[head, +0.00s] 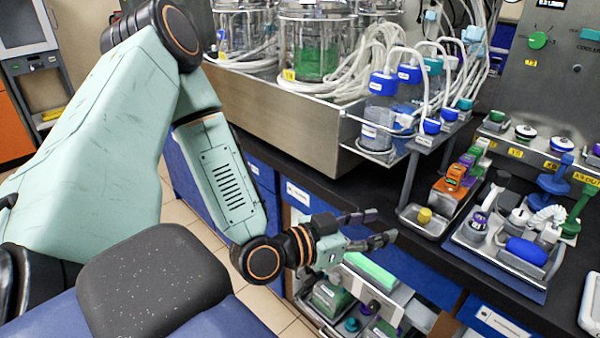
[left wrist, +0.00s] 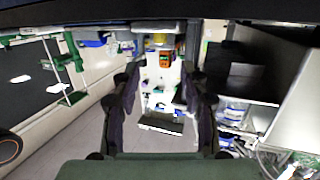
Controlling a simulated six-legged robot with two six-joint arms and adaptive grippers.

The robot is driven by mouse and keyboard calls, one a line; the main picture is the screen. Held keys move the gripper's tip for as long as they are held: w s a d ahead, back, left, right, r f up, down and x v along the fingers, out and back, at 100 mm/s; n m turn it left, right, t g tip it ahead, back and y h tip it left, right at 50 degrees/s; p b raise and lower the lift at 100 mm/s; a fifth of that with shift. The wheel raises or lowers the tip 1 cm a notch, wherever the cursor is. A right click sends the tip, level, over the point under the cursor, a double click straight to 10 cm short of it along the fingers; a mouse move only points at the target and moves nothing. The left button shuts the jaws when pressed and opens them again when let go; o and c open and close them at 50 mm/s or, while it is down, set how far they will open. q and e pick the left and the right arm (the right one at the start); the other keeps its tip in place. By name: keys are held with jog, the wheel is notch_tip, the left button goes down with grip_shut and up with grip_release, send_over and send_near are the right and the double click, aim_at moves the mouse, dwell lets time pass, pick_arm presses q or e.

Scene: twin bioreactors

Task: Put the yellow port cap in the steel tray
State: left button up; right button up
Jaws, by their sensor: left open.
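The yellow port cap (head: 425,215) is a small short cylinder. In the head view it sits inside the small steel tray (head: 432,230) at the bench's front edge. My left gripper (head: 382,226) is to the left of the tray, in front of the bench, its fingers apart with nothing between them and pointing toward the tray. In the left wrist view the left gripper (left wrist: 160,85) also shows open and empty. A small yellow patch (left wrist: 158,40) near the top centre there looks like the cap, but its contact with the tray is unclear. My right gripper is not in view.
Below my left gripper is an open drawer (head: 393,313) with several items.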

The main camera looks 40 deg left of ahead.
pick_arm(q)
jog(key=s+d+f+n+g+y, duration=0.1)
jog(key=s+f+g, duration=0.35)
jog(key=f, duration=0.35)
jog(key=s+d+f+n+g+y, duration=0.1)
jog(key=s+d+f+g, duration=0.1)
jog(key=s+f+g, duration=0.45)
jog(key=s+a+f+n+g+y, duration=0.1)
jog(key=s+f+g+y, duration=0.1)
jog(key=s+f, duration=0.3)
jog(key=s+a+f+n+g+y, duration=0.1)
jog(key=s+f, duration=0.4)
jog(key=s, duration=0.6)
jog(key=shift+a+n+g+y, duration=0.3)
jog(key=shift+a+g+y, duration=0.1)
jog(key=shift+g, duration=0.3)
